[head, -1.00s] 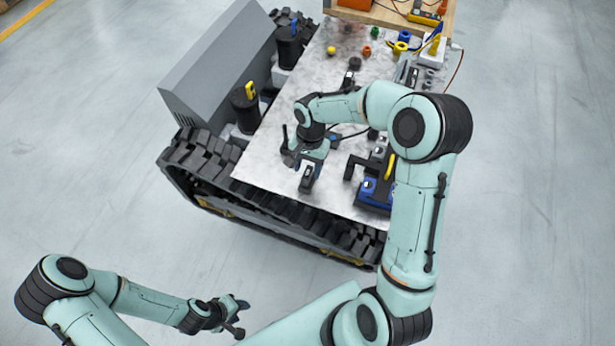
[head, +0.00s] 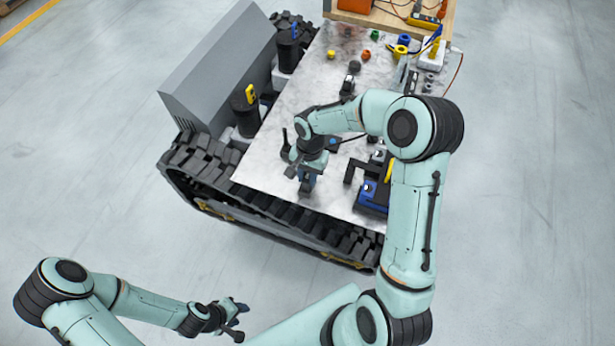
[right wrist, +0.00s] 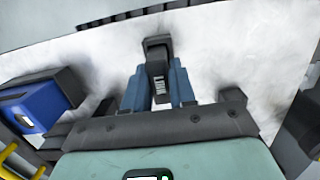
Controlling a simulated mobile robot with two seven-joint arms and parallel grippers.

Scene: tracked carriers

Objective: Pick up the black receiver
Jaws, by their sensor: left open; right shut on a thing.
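The black receiver (head: 306,187) is a small dark handset near the front edge of the marble-patterned top. In the right wrist view the black receiver (right wrist: 158,66) stands between the two blue fingers, with pale lettering on its face. My right gripper (head: 308,179) is shut on it; the fingers (right wrist: 156,88) press on both its sides. Whether it still touches the top cannot be told. My left gripper (head: 238,318) is open and empty, low in the head view, over the floor and away from the carrier.
A blue and black device (head: 372,196) stands right of the receiver; it also shows in the right wrist view (right wrist: 38,102). Black canisters (head: 245,112) stand on the carrier's left side. Small coloured parts and a white power strip (head: 432,53) lie at the back. The top's left middle (head: 290,105) is clear.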

